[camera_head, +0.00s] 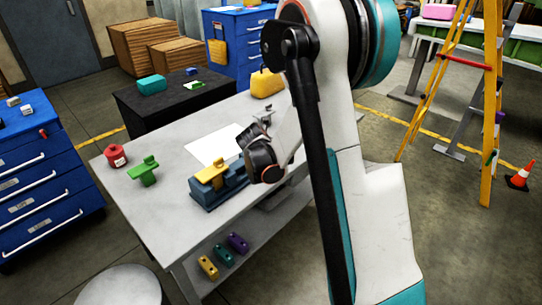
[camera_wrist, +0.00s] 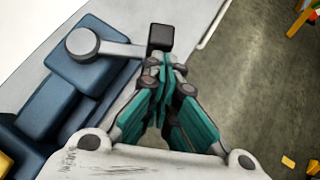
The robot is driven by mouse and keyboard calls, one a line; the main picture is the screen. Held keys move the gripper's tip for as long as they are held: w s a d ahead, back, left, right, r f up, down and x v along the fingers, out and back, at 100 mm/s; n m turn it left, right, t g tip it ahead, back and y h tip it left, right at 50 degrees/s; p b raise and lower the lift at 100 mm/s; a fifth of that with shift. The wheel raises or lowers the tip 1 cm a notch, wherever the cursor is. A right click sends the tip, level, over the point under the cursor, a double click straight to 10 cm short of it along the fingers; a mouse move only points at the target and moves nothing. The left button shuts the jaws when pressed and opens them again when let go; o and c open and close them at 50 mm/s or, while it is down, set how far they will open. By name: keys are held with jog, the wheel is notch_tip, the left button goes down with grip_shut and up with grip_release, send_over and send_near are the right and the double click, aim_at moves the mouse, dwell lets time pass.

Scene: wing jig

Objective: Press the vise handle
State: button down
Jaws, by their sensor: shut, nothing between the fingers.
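The blue vise (camera_head: 218,193) stands on the grey workbench with a yellow part (camera_head: 212,174) at its top. The wrist view shows the vise's blue body (camera_wrist: 85,65) at left and the vise handle (camera_wrist: 120,48), a grey bar with a round hub at the vise end and a black block at its outer end. My gripper (camera_wrist: 164,66) is shut and empty. Its fingertips are right by the black end of the handle; I cannot tell whether they touch it. In the head view my arm hides the handle and most of the gripper.
The workbench (camera_head: 140,205) also carries a green part (camera_head: 144,171), a red container (camera_head: 115,156), a white sheet (camera_head: 213,147) and a yellow object (camera_head: 266,84). Several coloured parts lie on its lower shelf. A round stool (camera_head: 118,287) stands in front. A yellow ladder (camera_head: 490,110) is at right.

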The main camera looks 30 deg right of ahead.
jog(key=w+d, duration=0.6)
jog(key=d, duration=0.1)
jog(key=shift+w+b, duration=0.2)
jog(key=shift+b, duration=0.2)
jog(key=shift+w, duration=0.1)
dwell(0.3)
jog(key=shift+a, duration=0.1)
dwell(0.3)
